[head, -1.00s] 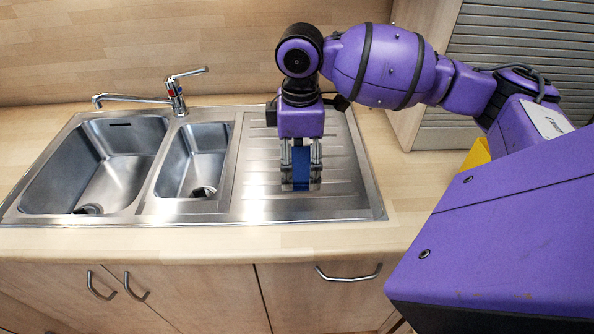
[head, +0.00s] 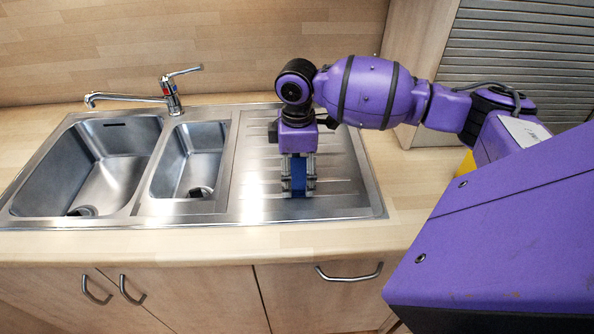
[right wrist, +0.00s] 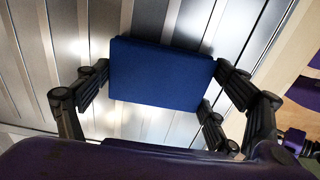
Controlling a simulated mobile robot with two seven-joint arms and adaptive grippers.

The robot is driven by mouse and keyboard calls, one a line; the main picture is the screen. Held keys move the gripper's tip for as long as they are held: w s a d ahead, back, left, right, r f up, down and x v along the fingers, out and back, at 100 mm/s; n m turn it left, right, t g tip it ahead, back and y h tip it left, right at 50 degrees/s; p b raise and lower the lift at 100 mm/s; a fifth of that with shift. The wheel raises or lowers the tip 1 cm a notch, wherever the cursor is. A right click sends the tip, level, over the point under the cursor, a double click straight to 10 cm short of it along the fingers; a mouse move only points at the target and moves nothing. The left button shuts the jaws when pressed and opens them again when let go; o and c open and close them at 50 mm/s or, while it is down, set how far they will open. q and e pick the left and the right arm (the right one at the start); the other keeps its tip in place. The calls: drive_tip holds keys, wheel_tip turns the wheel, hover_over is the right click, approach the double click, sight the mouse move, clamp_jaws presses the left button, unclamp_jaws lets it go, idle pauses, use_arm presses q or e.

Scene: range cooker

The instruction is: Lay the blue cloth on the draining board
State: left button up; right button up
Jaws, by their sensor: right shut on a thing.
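The blue cloth (head: 298,176) is a small folded block, held upright between the fingers of my right gripper (head: 299,187). In the right wrist view the cloth (right wrist: 160,75) shows as a flat blue rectangle with the fingers on both sides. The gripper points down over the ribbed steel draining board (head: 345,180), right of the sink bowls. The cloth's lower edge is at or just above the board; I cannot tell whether it touches. My left gripper is not in view.
A large bowl (head: 95,165) and a small bowl (head: 185,160) lie left of the board. The tap (head: 172,95) stands behind them. A yellow thing (head: 467,163) is mostly hidden behind my arm. The board around the gripper is clear.

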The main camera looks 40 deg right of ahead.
sight(297, 172)
drive_tip(key=o, duration=1)
drive_tip(key=shift+f, duration=0.15)
wheel_tip(297, 172, up, 12)
drive_tip(key=shift+r+p, duration=0.2)
drive_tip(key=shift+p, duration=0.15)
